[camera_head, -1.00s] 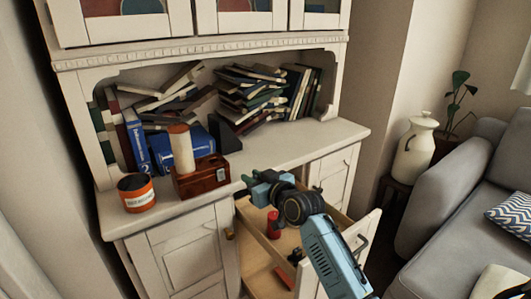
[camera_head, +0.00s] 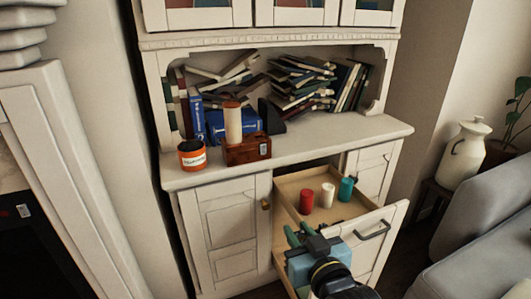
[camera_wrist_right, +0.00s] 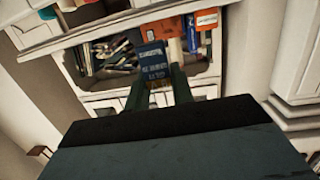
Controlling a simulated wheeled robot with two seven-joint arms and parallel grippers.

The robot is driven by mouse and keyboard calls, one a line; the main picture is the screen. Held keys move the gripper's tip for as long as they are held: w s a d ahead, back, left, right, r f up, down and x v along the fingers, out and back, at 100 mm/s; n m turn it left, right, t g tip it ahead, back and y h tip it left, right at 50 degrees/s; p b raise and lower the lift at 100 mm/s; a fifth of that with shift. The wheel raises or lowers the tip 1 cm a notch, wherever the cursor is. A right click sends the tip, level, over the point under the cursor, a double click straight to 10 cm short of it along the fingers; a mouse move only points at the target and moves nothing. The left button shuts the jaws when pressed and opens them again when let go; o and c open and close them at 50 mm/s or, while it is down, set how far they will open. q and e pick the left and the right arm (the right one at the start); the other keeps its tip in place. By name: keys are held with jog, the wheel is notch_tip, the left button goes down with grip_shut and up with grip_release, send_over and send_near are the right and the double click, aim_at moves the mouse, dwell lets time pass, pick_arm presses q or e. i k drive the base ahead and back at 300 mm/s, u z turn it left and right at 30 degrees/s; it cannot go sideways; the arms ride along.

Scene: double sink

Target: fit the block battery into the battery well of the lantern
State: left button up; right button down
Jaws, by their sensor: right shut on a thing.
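A reddish-brown box with a pale upright column, apparently the lantern (camera_head: 247,150), stands on the cabinet's counter. Its battery well cannot be made out. My right gripper (camera_head: 298,232) is low in front of the cabinet, over the front of the open drawer and apart from the lantern. In the right wrist view its two dark fingers (camera_wrist_right: 160,90) are shut on a dark blue block with pale lettering, apparently the block battery (camera_wrist_right: 155,62). I cannot make the block out clearly in the head view. My left gripper is not in view.
The open drawer (camera_head: 382,228) holds a red cylinder (camera_head: 306,201), a white cylinder (camera_head: 327,195) and a teal cylinder (camera_head: 347,189). An orange can (camera_head: 192,154) stands left of the lantern. Books (camera_head: 300,82) fill the shelf behind. The counter's right part (camera_head: 350,132) is clear.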

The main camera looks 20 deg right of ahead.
aim_at(259, 142)
jog(key=u, duration=1)
jog(key=i, duration=0.6)
jog(key=z, duration=0.45)
